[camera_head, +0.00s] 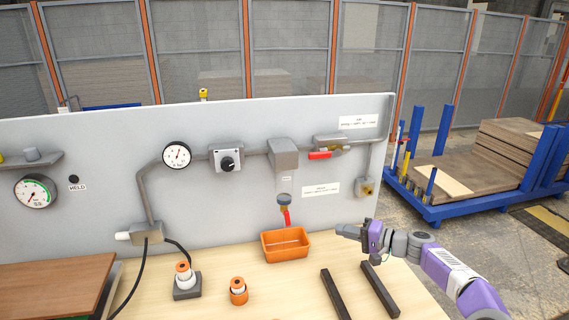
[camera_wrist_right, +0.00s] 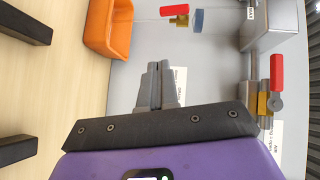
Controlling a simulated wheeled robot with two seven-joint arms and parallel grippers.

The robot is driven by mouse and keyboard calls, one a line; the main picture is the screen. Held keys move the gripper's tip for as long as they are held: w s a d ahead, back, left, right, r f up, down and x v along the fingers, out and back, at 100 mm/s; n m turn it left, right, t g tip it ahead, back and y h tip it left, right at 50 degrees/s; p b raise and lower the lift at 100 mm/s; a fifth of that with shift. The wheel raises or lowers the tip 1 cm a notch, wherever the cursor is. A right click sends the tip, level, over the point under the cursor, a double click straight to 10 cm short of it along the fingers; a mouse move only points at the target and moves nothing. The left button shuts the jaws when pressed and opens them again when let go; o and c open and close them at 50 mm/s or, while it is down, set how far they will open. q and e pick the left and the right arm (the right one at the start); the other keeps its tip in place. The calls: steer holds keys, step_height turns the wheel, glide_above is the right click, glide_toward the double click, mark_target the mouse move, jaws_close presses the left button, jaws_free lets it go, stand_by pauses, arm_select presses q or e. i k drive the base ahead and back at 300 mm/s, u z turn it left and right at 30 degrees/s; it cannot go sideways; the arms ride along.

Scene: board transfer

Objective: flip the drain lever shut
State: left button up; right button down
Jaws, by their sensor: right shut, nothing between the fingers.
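The drain lever (camera_head: 287,217) is red and hangs down below a small filter bowl (camera_head: 284,198), above the orange tray (camera_head: 285,244) on the bench. In the right wrist view the lever (camera_wrist_right: 174,10) shows at the top edge beside a brass valve (camera_wrist_right: 182,20). My right gripper (camera_head: 340,229) is right of the lever and tray, in front of the grey panel, apart from both. In the right wrist view its fingertips (camera_wrist_right: 158,66) are together with nothing between them. My left gripper is out of view.
A second red lever (camera_head: 320,155) is on the pipe higher up, lying nearly level. Two dark bars (camera_head: 379,289) lie on the bench below my right gripper. An orange-and-white cylinder (camera_head: 238,290) stands left of them. Open space lies between gripper and tray.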

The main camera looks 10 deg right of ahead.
mark_target(286, 212)
steer(key=k, duration=1)
